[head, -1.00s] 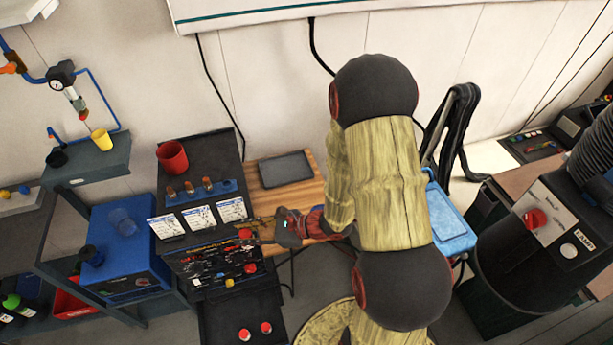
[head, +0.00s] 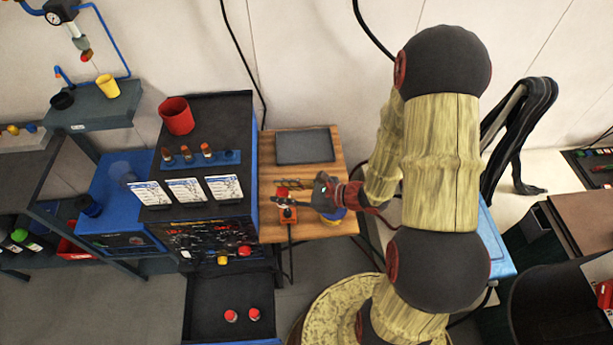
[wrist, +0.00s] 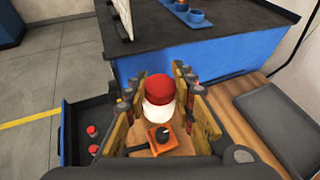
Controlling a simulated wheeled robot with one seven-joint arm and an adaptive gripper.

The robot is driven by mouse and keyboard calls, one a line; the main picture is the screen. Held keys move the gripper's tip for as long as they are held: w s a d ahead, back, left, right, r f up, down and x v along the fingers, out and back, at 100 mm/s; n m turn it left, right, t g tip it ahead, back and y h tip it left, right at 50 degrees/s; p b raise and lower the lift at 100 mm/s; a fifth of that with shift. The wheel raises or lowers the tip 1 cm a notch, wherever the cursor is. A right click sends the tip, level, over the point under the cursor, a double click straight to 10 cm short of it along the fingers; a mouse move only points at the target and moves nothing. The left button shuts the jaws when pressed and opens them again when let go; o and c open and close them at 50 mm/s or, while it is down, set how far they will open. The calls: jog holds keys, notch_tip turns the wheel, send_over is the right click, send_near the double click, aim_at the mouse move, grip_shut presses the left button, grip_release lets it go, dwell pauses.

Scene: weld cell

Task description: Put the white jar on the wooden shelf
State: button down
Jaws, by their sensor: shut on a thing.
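The white jar (wrist: 157,115) with a red lid stands between the two fingers of my gripper (wrist: 158,106) in the wrist view, and the gripper is shut on it. In the head view my gripper (head: 284,196) is over the wooden shelf (head: 302,231); the jar is mostly hidden there, with only a little red showing by the fingers. The bare wood also shows in the wrist view (wrist: 215,97). I cannot tell whether the jar touches the wood.
An orange box with a black knob (wrist: 162,138) is close beside the jar. A dark tray (head: 305,146) lies at the shelf's back. A blue-sided cabinet (head: 238,125) with a red cup (head: 176,115) borders the shelf on the left. Bare wood lies around the tray.

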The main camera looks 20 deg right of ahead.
jog(key=w+d+f+b, duration=0.1)
jog(key=w+f, duration=0.2)
jog(key=w, duration=0.1)
jog(key=w+d+f+b, duration=0.1)
jog(key=w+d+f, duration=0.1)
jog(key=w+f, duration=0.1)
jog(key=w+d+f+b, duration=0.1)
jog(key=w+f, duration=0.2)
jog(key=w, duration=0.2)
jog(key=shift+w+d, duration=0.1)
jog(key=shift+d, duration=0.25)
jog(key=shift+w+d+f+b, duration=0.15)
jog(key=shift+f+b, duration=0.3)
jog(key=shift+f, duration=0.5)
jog(key=shift+w+a+f+b, duration=0.1)
jog(key=shift+f+b, duration=0.3)
jog(key=shift+f, duration=0.55)
jog(key=shift+f, duration=0.2)
jog(key=c, duration=1.5)
grip_release()
jog(key=shift+r, duration=0.2)
